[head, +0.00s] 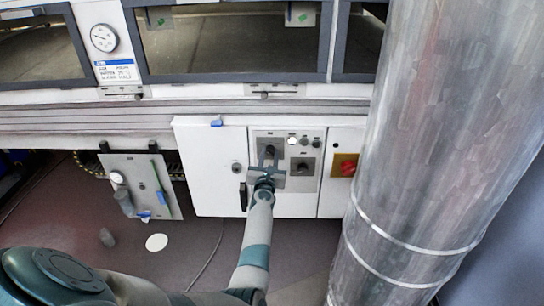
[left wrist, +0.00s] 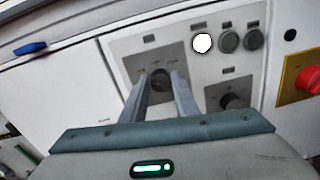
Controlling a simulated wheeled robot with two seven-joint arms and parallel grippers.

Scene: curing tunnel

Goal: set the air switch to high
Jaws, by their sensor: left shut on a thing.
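A grey switch plate (head: 287,182) is on the white cabinet front below the tunnel windows. A dark rotary switch (left wrist: 160,82) sits at its upper left, with small position marks above it too small to read. My left gripper (head: 268,157) is shut on this switch; in the left wrist view its fingers (left wrist: 161,88) stand on either side of the knob. The fingers hide part of the knob, and I cannot tell which mark it points to. A second dark rotary knob (head: 303,168) is lower right, untouched; it also shows in the left wrist view (left wrist: 232,100).
A lit white lamp (left wrist: 203,43) and two dark round buttons (left wrist: 239,40) are above the second knob. A red switch on a yellow plate (head: 345,166) is to the right. A large metal duct (head: 420,130) blocks the right side. A grey hanging panel (head: 137,172) is at left.

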